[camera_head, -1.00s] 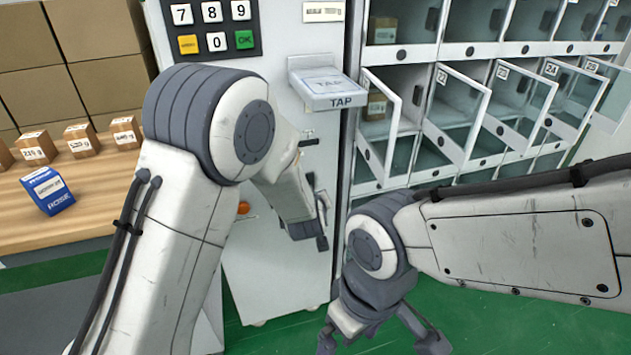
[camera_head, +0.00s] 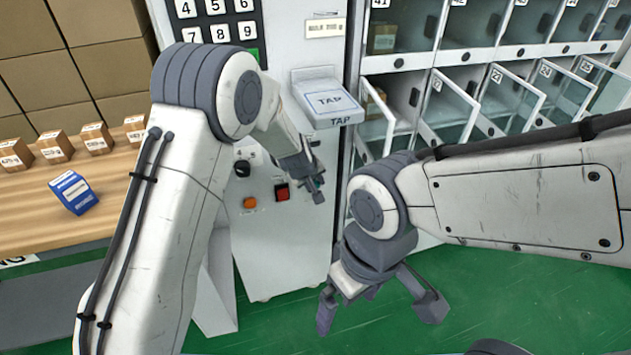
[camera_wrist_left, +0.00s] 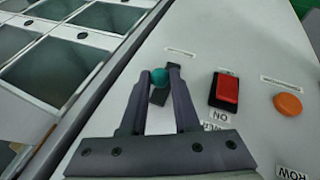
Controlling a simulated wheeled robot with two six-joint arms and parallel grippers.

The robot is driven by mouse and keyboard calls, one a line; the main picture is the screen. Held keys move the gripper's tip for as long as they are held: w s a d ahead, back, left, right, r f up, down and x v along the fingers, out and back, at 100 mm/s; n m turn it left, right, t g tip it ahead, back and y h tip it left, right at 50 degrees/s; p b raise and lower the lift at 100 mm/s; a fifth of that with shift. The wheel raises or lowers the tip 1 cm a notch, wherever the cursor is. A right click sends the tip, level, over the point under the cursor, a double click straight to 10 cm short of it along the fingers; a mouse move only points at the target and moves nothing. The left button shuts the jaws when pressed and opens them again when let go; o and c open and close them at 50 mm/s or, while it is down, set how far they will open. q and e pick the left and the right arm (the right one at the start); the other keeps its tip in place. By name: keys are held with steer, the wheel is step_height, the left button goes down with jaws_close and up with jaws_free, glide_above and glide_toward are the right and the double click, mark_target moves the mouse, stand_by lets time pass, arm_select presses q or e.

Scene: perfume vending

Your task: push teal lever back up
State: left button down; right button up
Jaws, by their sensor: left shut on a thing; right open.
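The teal lever's round knob (camera_wrist_left: 160,77) sits between the fingertips of my left gripper (camera_wrist_left: 166,76) in the left wrist view, with a dark slot or stem just below it. My left gripper (camera_head: 316,190) is shut on it at the front panel of the white machine (camera_head: 285,255). In the head view the lever is mostly hidden by the fingers. My right gripper (camera_head: 383,312) is open and empty, hanging in front of the machine and lockers over the green floor.
A red button (camera_wrist_left: 226,90) and an orange button (camera_wrist_left: 288,105) are beside the lever. The TAP reader (camera_head: 328,100) is above my left gripper. Lockers with open glass doors (camera_head: 455,105) stand at right. A wooden counter (camera_head: 30,215) holds a blue box (camera_head: 74,192) and small cartons.

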stand_by(0.5)
arm_select(q)
steer(key=c, duration=0.6)
jaws_free()
steer(key=shift+c, duration=0.2)
steer(key=shift+r, duration=0.1)
steer(key=p+v, duration=0.3)
steer(key=v, duration=0.7)
steer(key=shift+r, duration=0.15)
